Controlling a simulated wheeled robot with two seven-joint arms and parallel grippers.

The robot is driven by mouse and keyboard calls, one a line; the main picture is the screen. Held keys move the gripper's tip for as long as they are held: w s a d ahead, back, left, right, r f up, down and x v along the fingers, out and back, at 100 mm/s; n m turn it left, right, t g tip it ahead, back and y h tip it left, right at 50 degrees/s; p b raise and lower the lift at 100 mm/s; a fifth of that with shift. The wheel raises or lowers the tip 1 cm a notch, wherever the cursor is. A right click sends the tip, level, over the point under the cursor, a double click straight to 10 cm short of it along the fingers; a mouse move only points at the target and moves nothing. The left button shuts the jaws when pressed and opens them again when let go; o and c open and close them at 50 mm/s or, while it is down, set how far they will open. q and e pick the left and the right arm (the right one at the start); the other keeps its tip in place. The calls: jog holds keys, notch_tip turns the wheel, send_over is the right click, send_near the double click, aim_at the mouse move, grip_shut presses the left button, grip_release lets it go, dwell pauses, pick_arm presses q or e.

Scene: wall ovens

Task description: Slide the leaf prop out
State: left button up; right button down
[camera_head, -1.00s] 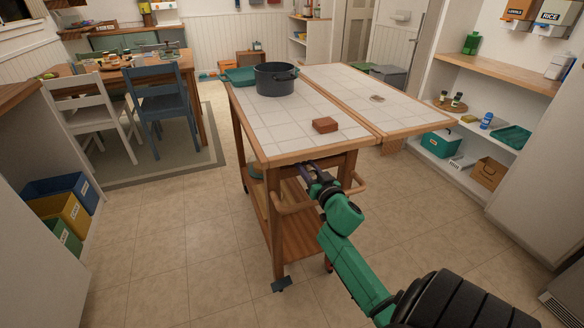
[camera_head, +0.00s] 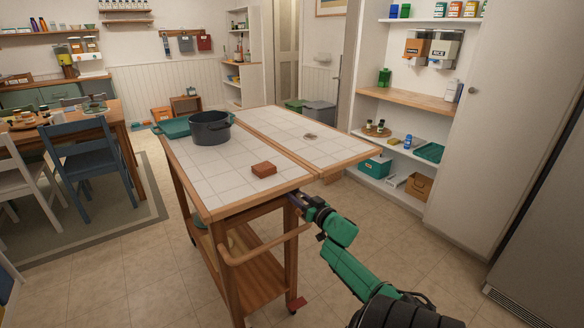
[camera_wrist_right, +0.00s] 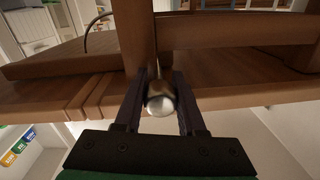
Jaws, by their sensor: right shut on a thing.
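The wooden cart has a white tiled top (camera_head: 195,165) and a raised tiled leaf (camera_head: 335,151) along its right side. In the head view my right gripper (camera_head: 296,203) is just under the top, at the near right corner by the leg and above the handle bar. In the right wrist view the gripper (camera_wrist_right: 160,108) is shut on a round metal knob (camera_wrist_right: 161,98) on a thin metal rod, apparently the leaf prop. The knob sits between the dark fingers, close to the cart's wood. How far the rod reaches under the leaf is hidden. My left gripper is not in view.
A brown block (camera_head: 264,170), a dark pot (camera_head: 211,128) and a green tray (camera_head: 175,127) are on the cart top. The wooden handle (camera_head: 262,247) curves out from the cart's near end. Shelves (camera_head: 415,157) and a tall fridge (camera_head: 545,215) stand right. Floor is clear between.

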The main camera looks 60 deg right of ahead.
jog(key=shift+d+r, duration=0.1)
jog(key=shift+d, duration=0.1)
jog(key=c, duration=0.8)
grip_release()
jog(key=o, duration=0.3)
jog(key=shift+s+d, duration=0.1)
jog(key=shift+d, duration=0.05)
jog(key=shift+s+a, duration=0.3)
jog(key=shift+s, duration=0.1)
jog(key=p+v, duration=0.2)
jog(key=v, duration=1.1)
jog(key=shift+s, duration=0.35)
